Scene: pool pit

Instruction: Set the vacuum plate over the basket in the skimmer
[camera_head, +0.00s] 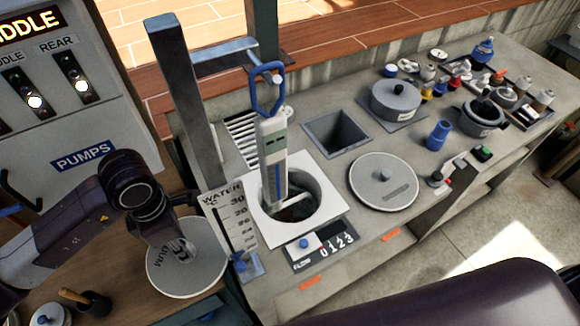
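The vacuum plate is a round pale grey disc (205,275) with partly hidden dark lettering, at the lower left. My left gripper (181,252) is over its middle and appears shut on its handle, which the fingers hide. I cannot tell whether the plate rests on the wooden surface or is just above it. The skimmer (325,228) is a white square frame with a round well, right of the plate. The basket (297,211) shows only in part, dark, low in the well with a pale bar across it. My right gripper is out of view.
A tall white-and-blue device with a blue loop handle (272,150) stands at the well's left side. A water gauge board (230,215) and grey post (185,90) stand between plate and skimmer. A round grey lid (375,196) lies right of the skimmer, near a square opening (337,133).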

